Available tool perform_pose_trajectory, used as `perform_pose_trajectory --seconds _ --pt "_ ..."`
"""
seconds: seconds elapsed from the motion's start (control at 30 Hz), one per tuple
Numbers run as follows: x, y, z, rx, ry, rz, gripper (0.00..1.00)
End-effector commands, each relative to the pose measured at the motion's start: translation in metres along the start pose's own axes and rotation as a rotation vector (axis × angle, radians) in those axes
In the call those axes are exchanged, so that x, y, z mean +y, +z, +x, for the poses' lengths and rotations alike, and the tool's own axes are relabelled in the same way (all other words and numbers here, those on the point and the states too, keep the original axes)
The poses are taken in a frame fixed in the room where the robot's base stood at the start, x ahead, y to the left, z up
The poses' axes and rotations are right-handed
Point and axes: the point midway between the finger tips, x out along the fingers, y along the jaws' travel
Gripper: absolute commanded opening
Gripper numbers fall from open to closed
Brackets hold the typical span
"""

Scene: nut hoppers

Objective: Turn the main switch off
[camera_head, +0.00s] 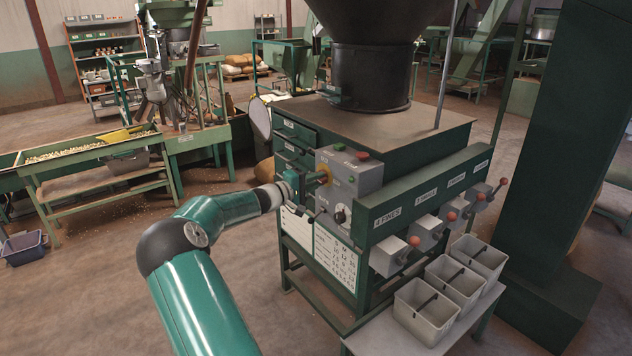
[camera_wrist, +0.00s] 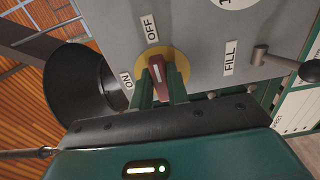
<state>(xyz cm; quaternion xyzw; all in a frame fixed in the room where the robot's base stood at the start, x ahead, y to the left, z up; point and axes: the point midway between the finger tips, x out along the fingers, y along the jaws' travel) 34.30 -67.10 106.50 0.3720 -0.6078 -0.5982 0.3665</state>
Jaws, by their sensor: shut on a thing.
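The main switch is a red handle (camera_wrist: 155,71) with a white mark, on a round yellow plate (camera_wrist: 178,62) on a grey panel. In the wrist view the OFF label (camera_wrist: 151,28) is above the switch and the ON label (camera_wrist: 127,79) is to its left. The handle's marked end points up, roughly towards OFF. My gripper (camera_wrist: 161,86) has one green finger on each side of the handle and is shut on it. In the head view my gripper (camera_head: 296,184) is at the left face of the grey control box (camera_head: 355,180); the handle is mostly hidden there.
A lever with a dark ball (camera_wrist: 309,71) sticks out near the FILL label (camera_wrist: 230,58), right of the switch. A black round part (camera_wrist: 72,82) is on the left. Red-knobbed chutes stand above grey bins (camera_head: 424,310). Open floor lies left of the machine.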

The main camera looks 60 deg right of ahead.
Motion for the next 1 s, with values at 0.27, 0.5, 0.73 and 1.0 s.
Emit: perform_pose_trajectory --seconds 0.27,0.5,0.73,1.0 --pt "0.0 -0.001 0.0 0.002 -0.001 0.001 0.38" --pt "0.0 -0.001 -0.007 0.002 -0.001 0.0 0.38" --pt "0.0 -0.002 -0.046 0.005 -0.002 0.001 0.38" --pt "0.0 -0.001 -0.105 0.004 -0.001 0.001 0.38"
